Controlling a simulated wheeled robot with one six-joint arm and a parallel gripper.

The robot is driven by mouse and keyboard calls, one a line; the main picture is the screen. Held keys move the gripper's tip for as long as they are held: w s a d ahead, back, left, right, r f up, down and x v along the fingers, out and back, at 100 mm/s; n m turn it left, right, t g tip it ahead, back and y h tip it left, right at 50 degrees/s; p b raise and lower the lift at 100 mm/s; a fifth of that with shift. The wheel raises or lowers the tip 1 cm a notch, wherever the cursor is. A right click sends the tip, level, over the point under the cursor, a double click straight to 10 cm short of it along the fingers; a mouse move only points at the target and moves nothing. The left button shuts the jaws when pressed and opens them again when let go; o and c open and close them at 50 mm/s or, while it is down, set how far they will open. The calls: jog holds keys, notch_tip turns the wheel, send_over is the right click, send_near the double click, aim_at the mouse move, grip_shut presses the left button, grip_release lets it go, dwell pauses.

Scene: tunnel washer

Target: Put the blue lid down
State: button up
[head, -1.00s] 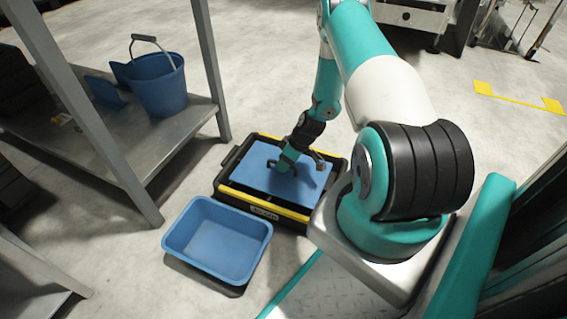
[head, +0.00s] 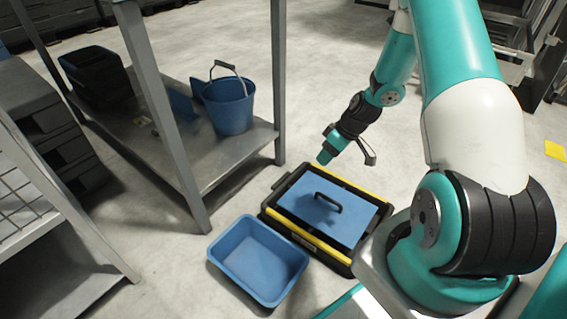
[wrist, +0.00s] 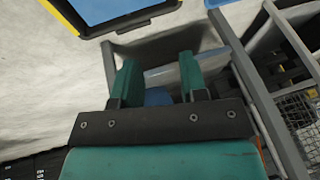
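The blue lid (head: 352,218) lies flat on the black and yellow box (head: 304,238), its dark handle (head: 328,203) standing up. My gripper (head: 324,157) is in the air above and behind the lid in the head view, apart from it. In the wrist view my gripper (wrist: 158,75) has its two green fingers spread, with nothing held between them. A corner of the box (wrist: 75,15) shows at the top left of the wrist view.
An open blue bin (head: 257,260) stands on the floor in front of the box. A metal shelf (head: 205,160) with a blue bucket (head: 228,104) is to the left. Another rack (head: 85,235) stands at the far left. Floor behind the box is clear.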

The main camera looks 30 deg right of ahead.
jog(key=s+a+r+n+g, duration=0.1)
jog(key=s+a+r, duration=0.1)
jog(key=a+r, duration=0.9)
jog(key=s+a+r+n+g, duration=0.1)
jog(key=s+a+r, duration=0.1)
jog(key=a+r, duration=0.8)
jog(key=s+a+r, duration=0.4)
jog(key=s, duration=0.4)
jog(key=s+a+r+g, duration=0.1)
jog(key=s+a+r, duration=0.3)
jog(key=s, duration=0.5)
jog(key=shift+a+r+n, duration=0.15)
jog(key=shift+a+n, duration=0.25)
jog(key=shift+a, duration=0.2)
